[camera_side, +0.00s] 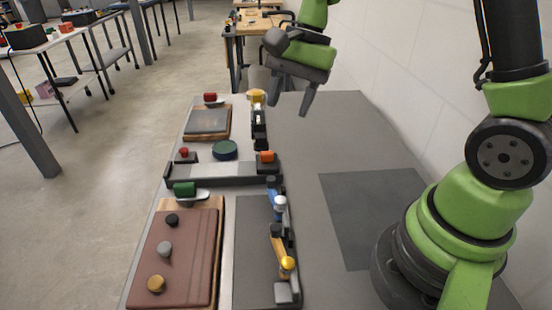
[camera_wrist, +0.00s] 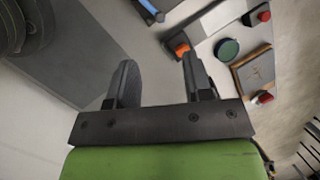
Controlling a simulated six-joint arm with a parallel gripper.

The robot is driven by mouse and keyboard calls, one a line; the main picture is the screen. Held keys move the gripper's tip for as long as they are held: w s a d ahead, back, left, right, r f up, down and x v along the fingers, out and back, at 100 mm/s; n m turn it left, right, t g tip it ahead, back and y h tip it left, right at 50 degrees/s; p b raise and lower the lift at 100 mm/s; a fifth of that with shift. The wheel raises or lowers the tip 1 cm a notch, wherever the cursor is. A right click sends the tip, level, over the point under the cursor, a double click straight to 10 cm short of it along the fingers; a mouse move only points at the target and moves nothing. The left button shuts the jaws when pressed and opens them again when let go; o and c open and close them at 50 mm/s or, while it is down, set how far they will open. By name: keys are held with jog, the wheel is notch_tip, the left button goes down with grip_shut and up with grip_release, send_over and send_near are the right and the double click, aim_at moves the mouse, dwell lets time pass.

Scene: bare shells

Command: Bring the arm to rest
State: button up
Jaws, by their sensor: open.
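My gripper (camera_side: 293,104) hangs in the air above the far end of the grey work table (camera_side: 330,150), with its fingers pointing down. The two fingers are apart with nothing between them. In the wrist view my gripper (camera_wrist: 160,75) also shows open and empty, with bare pale surface beyond the fingertips. My green and black arm rises at the right of the side view.
A brown board (camera_side: 190,250) with several knobs lies at the near left of the table. A dark green disc (camera_side: 224,150), an orange block (camera_side: 267,157) and a framed dark panel (camera_side: 208,122) stand farther back. A white wall (camera_side: 400,90) runs along the right. The table's middle is clear.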

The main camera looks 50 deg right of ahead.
jog(key=s+a+r+n+t, duration=0.1)
jog(key=s+r+n+t, duration=0.2)
jog(key=s, duration=0.4)
jog(key=s+a+r+n+t+h, duration=0.1)
jog(key=s+r+n+t, duration=0.2)
jog(key=s+r+n, duration=0.3)
jog(key=shift+s+a+r+n+h, duration=0.35)
jog(key=shift+s+r, duration=0.4)
jog(key=shift+s, duration=0.2)
